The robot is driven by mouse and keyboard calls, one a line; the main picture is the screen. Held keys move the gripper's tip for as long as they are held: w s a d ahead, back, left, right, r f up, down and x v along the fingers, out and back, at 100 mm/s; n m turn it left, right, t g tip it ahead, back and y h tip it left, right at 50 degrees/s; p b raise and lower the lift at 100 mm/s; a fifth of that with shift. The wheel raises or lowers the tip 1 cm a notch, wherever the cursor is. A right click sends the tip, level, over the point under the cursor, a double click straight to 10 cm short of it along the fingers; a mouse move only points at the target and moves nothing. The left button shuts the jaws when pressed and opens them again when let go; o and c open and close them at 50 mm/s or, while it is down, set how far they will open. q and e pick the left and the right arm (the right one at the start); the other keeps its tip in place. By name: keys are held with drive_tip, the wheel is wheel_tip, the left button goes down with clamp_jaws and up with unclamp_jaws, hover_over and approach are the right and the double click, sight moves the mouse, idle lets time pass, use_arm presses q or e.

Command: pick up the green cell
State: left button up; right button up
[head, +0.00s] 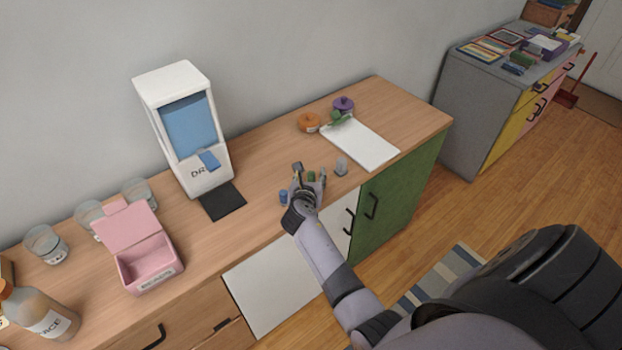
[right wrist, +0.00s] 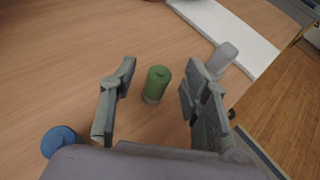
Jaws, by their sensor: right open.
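The green cell (right wrist: 157,83) stands upright on the wooden counter in the right wrist view. In the head view the green cell (head: 311,177) is small and partly hidden by my right gripper. My right gripper (head: 309,178) is open over the counter. In the right wrist view its two fingers (right wrist: 158,88) stand on either side of the green cell, with a gap on both sides. A blue cell (head: 283,197) is left of the gripper, and it also shows in the right wrist view (right wrist: 60,140). My left gripper is not in view.
A grey cell (head: 341,166) stands right of the gripper, near a white board (head: 362,143). A white dispenser (head: 188,130) with a dark mat (head: 222,201) stands to the left. A pink box (head: 141,247) and glass jars are farther left. Orange (head: 309,122) and purple (head: 343,104) containers are behind.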

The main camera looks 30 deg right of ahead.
drive_tip(key=shift+w+d+f, duration=0.15)
drive_tip(key=shift+c, duration=0.4)
clamp_jaws()
